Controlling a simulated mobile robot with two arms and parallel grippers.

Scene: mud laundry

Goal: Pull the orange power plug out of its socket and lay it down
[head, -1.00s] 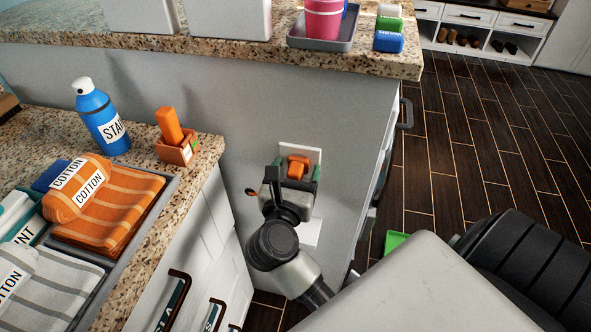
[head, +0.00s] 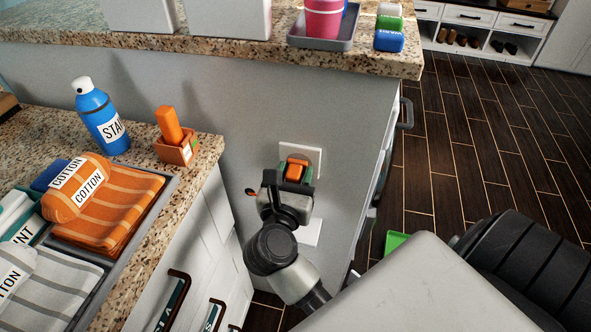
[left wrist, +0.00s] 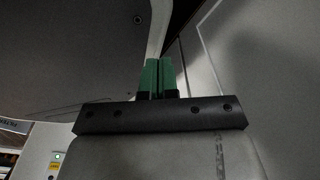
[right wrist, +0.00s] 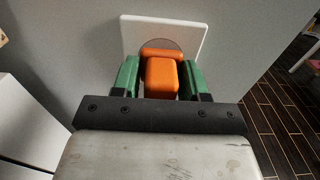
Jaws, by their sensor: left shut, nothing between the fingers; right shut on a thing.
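The orange plug (head: 295,170) is at the white wall plate (head: 313,154) on the grey end wall of the counter. My right gripper (head: 287,172) is shut on the plug. In the right wrist view the green fingers grip the orange plug (right wrist: 162,76) from both sides, in front of the white plate (right wrist: 196,37). Part of the round grey socket face shows above the plug. The prongs are hidden, so I cannot tell whether they are still in the socket. My left gripper (left wrist: 160,76) is shut and empty in the left wrist view, outside the head view.
A second white plate (head: 311,232) is lower on the wall. The left granite counter (head: 214,147) holds a blue spray can (head: 100,118), an orange block holder (head: 176,150) and a tray of folded cloths (head: 168,188). A green object (head: 396,242) is low by the wall's right end.

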